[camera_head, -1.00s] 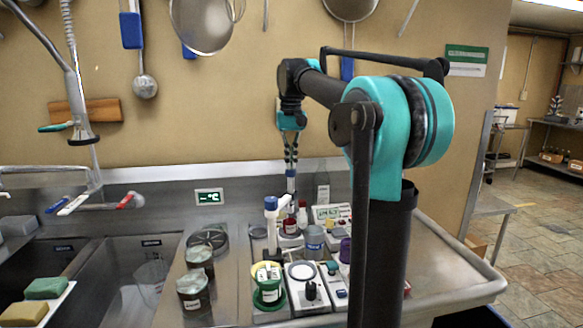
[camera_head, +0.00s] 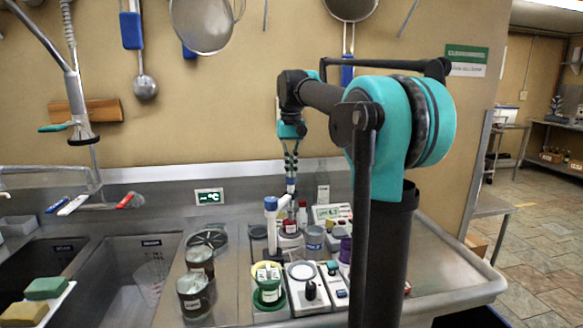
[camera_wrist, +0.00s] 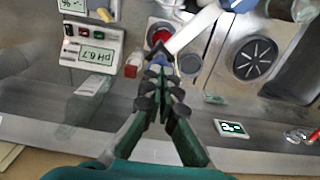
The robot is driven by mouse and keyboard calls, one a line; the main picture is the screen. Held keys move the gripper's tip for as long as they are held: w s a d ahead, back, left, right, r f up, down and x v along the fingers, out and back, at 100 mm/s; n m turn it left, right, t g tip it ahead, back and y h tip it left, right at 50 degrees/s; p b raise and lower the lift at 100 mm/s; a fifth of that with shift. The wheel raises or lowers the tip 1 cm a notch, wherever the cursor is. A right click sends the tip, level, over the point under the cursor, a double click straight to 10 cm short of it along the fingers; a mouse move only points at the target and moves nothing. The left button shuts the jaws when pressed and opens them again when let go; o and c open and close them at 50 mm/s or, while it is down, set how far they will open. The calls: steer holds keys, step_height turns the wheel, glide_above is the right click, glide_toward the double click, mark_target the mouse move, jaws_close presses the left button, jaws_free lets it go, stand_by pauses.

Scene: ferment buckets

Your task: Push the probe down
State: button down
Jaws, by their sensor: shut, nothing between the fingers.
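My gripper (camera_head: 291,178) is shut and points down over the crowded counter. In the wrist view its closed fingertips (camera_wrist: 158,72) lie beside the end of a slanted white arm (camera_wrist: 195,30). This arm belongs to a white stand with a blue cap (camera_head: 271,203). Below my fingers in the head view is a slim blue-and-white upright piece (camera_head: 291,188), apparently the probe's top. I cannot tell whether my fingertips touch it. The probe's lower end is hidden.
A pH meter (camera_wrist: 97,58) stands close by, with a red-capped bottle (camera_wrist: 132,69) between it and my fingers. A clear bottle (camera_head: 322,188) stands behind. Dark jars (camera_head: 194,295) and a green-and-yellow container (camera_head: 267,285) crowd the front. Sinks lie left.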

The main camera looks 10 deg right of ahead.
steer(key=shift+f, duration=1.05)
steer(key=shift+r, duration=2.55)
